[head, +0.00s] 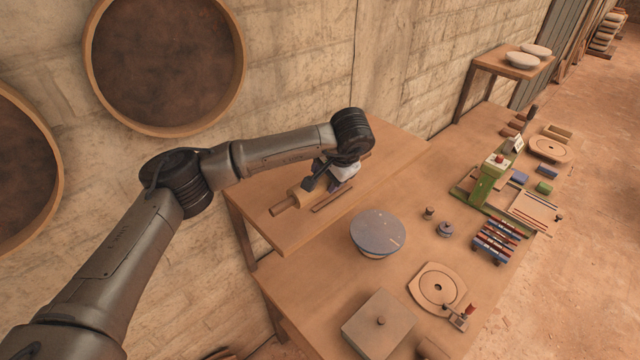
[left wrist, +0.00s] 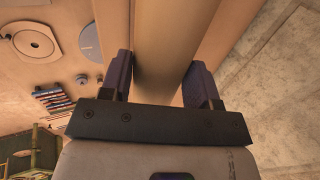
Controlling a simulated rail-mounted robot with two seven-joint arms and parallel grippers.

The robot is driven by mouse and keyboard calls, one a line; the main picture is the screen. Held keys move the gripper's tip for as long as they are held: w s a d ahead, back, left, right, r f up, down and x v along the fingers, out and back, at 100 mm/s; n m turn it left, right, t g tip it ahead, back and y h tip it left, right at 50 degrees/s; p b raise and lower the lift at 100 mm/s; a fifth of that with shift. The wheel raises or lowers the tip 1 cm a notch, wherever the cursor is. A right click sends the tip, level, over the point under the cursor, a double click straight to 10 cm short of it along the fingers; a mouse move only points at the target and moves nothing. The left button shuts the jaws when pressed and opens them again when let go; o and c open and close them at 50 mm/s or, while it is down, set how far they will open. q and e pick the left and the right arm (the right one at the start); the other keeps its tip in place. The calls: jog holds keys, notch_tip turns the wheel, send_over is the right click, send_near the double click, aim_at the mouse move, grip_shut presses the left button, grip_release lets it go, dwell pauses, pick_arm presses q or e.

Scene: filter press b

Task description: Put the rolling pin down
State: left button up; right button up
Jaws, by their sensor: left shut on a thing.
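The wooden rolling pin (head: 299,196) is over the small wooden side table (head: 385,165) near the wall. One handle points to the lower left. Its far end is hidden by my left gripper (head: 318,181). The left gripper is shut on the pin. In the left wrist view, the two dark fingers (left wrist: 160,82) stand on either side of the pin's body (left wrist: 166,45). I cannot tell whether the pin touches the tabletop or is just above it. My right gripper is not in view.
A thin dark wooden strip (head: 334,198) lies beside the pin. On the lower bench stand a grey-topped round bowl (head: 377,231), a square block (head: 378,325), a round disc plate (head: 437,288), a green press (head: 490,178) and a rack of coloured rods (head: 497,240). The side table's right part is clear.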

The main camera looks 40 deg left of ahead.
pick_arm(q)
jog(key=shift+s+a+f, duration=0.1)
jog(key=shift+a+f, duration=0.25)
jog(key=shift+a, duration=0.2)
jog(key=shift+a+f, duration=0.3)
jog(key=shift+a, duration=0.25)
jog(key=shift+f+p, duration=0.75)
jog(key=shift+f, duration=1.25)
jog(key=shift+f, duration=0.1)
jog(key=o, duration=1.3)
jog(key=shift+c, duration=0.2)
